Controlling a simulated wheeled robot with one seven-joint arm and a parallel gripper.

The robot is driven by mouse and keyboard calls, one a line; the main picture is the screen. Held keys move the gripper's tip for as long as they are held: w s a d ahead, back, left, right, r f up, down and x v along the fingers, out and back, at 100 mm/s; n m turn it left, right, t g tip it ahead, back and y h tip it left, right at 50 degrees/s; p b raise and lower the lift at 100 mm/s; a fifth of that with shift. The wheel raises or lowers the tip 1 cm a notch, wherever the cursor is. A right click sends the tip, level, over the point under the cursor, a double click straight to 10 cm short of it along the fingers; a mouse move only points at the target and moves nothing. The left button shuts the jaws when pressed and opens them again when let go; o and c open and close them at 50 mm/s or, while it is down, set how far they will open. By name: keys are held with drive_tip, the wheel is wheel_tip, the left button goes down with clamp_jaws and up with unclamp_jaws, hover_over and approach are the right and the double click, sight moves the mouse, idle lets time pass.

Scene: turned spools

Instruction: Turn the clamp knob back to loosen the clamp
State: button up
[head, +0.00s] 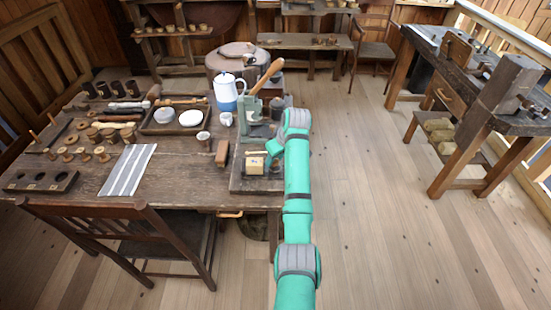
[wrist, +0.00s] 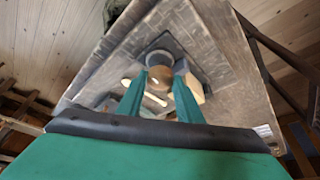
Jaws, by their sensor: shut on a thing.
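My gripper (head: 272,148) reaches down over a dark board (head: 240,184) at the right end of the workbench. In the wrist view my two green fingers (wrist: 161,80) are closed around a round brown knob (wrist: 160,76), which I take to be the clamp knob. In the head view the knob is hidden behind my gripper and cannot be made out. A small pale wooden block (head: 254,166) sits just left of my gripper; it also shows in the wrist view (wrist: 195,88). A pale bar (wrist: 155,99) lies below the knob in the wrist view.
A grey-green stand with a wooden-handled lever (head: 267,76) rises just behind my gripper. A chair (head: 120,225) is in front.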

drive_tip(key=o, duration=1)
drive_tip(key=v, duration=0.8)
drive_tip(key=shift+d, duration=0.1)
drive_tip(key=shift+w, duration=0.1)
